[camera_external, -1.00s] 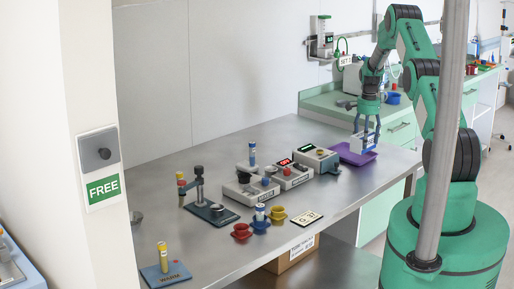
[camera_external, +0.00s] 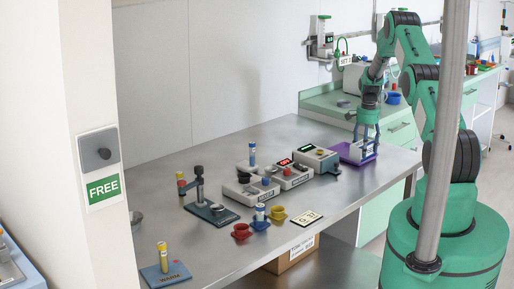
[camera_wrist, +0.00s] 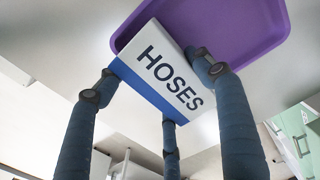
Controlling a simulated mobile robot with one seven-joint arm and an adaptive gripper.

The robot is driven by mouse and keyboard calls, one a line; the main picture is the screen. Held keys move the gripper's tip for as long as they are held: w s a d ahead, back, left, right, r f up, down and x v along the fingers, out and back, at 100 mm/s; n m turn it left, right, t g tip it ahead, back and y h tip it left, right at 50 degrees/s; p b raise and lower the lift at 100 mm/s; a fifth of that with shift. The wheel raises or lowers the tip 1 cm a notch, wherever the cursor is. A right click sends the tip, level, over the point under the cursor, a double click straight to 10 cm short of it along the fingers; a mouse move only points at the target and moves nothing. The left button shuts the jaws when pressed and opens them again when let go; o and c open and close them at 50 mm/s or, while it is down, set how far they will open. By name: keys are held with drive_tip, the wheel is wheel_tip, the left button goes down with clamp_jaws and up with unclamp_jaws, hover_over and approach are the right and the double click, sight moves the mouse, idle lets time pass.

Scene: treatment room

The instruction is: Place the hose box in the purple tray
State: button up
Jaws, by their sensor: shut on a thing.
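The hose box (camera_external: 361,152) is white with a blue band and the word HOSES. In the wrist view the box (camera_wrist: 160,65) sits between the fingers of my gripper (camera_wrist: 150,95), and its label faces the camera. In the external view my gripper (camera_external: 366,133) is shut on the box. The purple tray (camera_external: 345,148) lies on the steel table at its right end. The box is at the tray, over its right part; I cannot tell whether it touches the tray floor. In the wrist view the tray (camera_wrist: 240,28) shows behind the box, with no other thing visible in it.
Devices with displays (camera_external: 318,159) stand just left of the tray. A green counter (camera_external: 335,103) is behind the tray. The table's front right is bare.

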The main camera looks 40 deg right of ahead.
drive_tip(key=shift+f, duration=0.3)
drive_tip(key=o, duration=1.2)
drive_tip(key=shift+r, duration=0.2)
drive_tip(key=shift+r+p, duration=0.35)
drive_tip(key=shift+r, duration=0.25)
wheel_tip(320, 180, up, 12)
drive_tip(key=shift+f, duration=0.2)
